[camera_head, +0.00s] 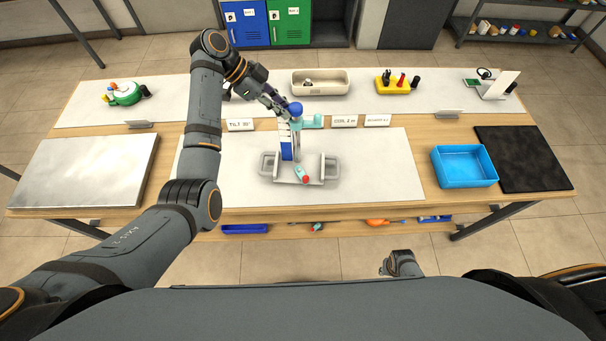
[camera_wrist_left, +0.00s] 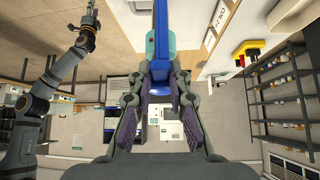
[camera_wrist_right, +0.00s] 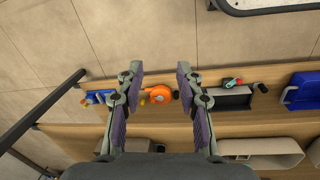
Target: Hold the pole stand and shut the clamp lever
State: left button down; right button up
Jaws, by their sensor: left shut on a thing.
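The pole stand (camera_head: 297,150) stands upright on a light mat mid-table. It has a grey base with side handles, a blue and white upright, a blue ball on top and a teal clamp part (camera_head: 313,121) near the top. A teal lever with a red tip (camera_head: 302,174) lies over the base front; I cannot tell its exact position. My left gripper (camera_head: 287,114) is shut on the upper pole stand, whose blue part (camera_wrist_left: 163,50) shows between its fingers in the left wrist view. My right gripper (camera_wrist_right: 160,68) is open and empty, away from the stand, near the table's front.
A blue tray (camera_head: 464,180) and a dark mat (camera_head: 523,160) lie at the right. A metal plate (camera_head: 85,172) lies at the left. Label cards, a cream bin (camera_head: 320,90) and a yellow holder (camera_head: 397,88) line the back. A lower shelf holds an orange item (camera_wrist_right: 160,95).

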jog(key=w+d+r+m+y, duration=0.1)
jog(key=w+r, duration=0.7)
jog(key=r, duration=0.4)
jog(key=w+d+r+m+g, duration=0.1)
jog(key=w+r+m, duration=0.1)
jog(key=w+r, duration=0.75)
jog(key=w+d+r+m+y, duration=0.1)
jog(key=w+r, duration=0.6)
jog(key=r, duration=0.6)
jog(key=m+y, duration=0.6)
jog(key=m, duration=0.4)
send_near(308, 176)
jog(key=shift+s+a+f+t, duration=0.1)
jog(key=shift+s+f+t, duration=0.1)
jog(key=shift+f, duration=0.25)
jog(key=shift+s+f+t, duration=0.2)
jog(key=shift+s+f, duration=0.05)
jog(key=shift+f, duration=0.2)
jog(key=shift+a+m, duration=0.3)
jog(key=shift+a, duration=0.15)
jog(key=shift+x, duration=3.5)
